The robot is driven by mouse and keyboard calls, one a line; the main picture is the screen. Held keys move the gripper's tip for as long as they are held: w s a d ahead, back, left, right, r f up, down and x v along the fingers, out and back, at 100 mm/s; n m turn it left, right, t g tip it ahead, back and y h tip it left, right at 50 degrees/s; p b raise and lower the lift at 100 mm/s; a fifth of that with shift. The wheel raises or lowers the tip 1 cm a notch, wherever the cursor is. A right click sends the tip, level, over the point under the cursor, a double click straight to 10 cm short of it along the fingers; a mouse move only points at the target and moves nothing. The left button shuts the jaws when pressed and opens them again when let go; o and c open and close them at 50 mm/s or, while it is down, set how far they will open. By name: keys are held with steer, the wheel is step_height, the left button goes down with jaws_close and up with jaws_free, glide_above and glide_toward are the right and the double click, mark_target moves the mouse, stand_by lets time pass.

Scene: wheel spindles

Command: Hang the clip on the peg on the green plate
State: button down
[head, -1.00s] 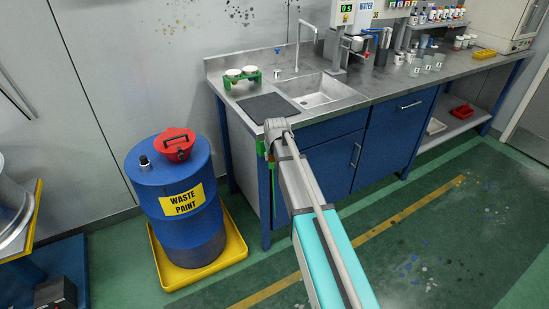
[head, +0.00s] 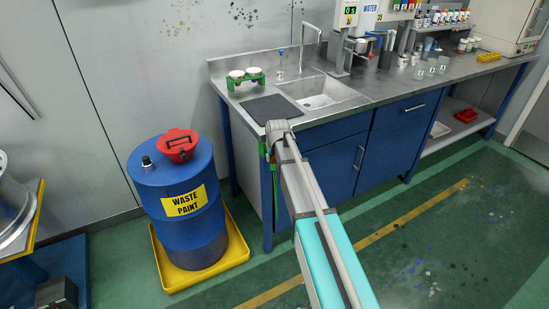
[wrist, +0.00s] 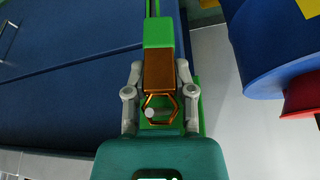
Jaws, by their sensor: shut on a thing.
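My gripper (wrist: 160,66) is shut on the orange body of the clip (wrist: 158,78) in the wrist view. The clip has a copper-coloured six-sided loop at its lower end and a green block at its upper end, with a green strip running on upward. The grey round end of the peg (wrist: 150,113) shows inside the loop's outline, toward its left side. I cannot tell whether the loop is around the peg or only in front of it. The green plate (wrist: 196,118) shows behind the loop. In the head view my arm hides most of this.
The blue cabinet (head: 335,165) with a sink stands beside the plate. A blue waste paint drum (head: 180,225) stands in a yellow tray (head: 235,256) to the left, with a red lid fitting (head: 178,147). The green floor at right is clear.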

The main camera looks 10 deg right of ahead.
steer(key=shift+c, duration=1.9)
jaws_free()
steer(key=s+d+f+g, duration=0.1)
steer(key=s+g, duration=0.4)
steer(key=s, duration=2.7)
step_height(320, 180, up, 14)
steer(key=p, duration=1.5)
steer(key=shift+w+r+m, duration=0.2)
steer(key=shift+w+m, duration=0.1)
steer(key=shift+w, duration=0.15)
